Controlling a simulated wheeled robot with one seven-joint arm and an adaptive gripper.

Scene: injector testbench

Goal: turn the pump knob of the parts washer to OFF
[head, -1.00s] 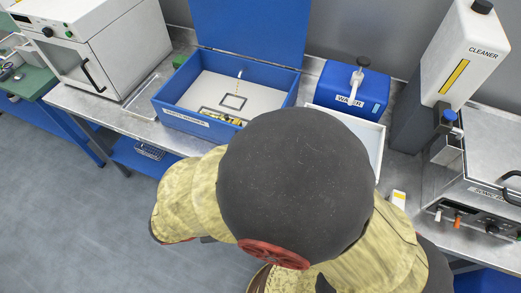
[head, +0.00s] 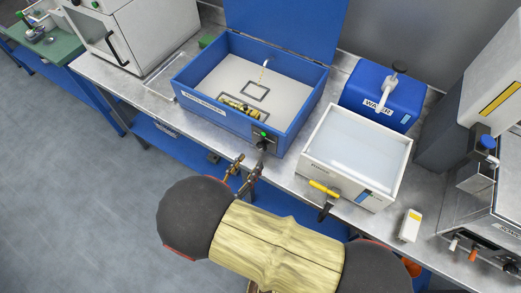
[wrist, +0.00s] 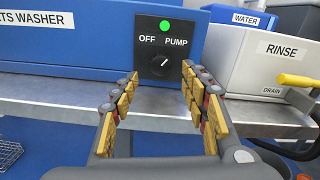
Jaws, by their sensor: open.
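The parts washer (head: 215,104) is a blue open-lidded box on the bench, and its front also shows in the wrist view (wrist: 60,42). Its black control panel carries a dark round pump knob (wrist: 160,66) between the words OFF at left and PUMP at right. The knob's white mark appears to point up and right, toward PUMP. A green light (wrist: 164,27) glows above it. In the head view the knob (head: 262,144) is small. My gripper (wrist: 160,76) is open and empty, its padded fingers either side of the knob in the picture, apparently short of it.
A white rinse tank (head: 330,160) with a yellow-handled drain valve (head: 324,189) stands right of the washer. A blue water container (head: 385,98) is behind it. A metal basket (wrist: 8,153) shows low at left. The floor in front of the bench is clear.

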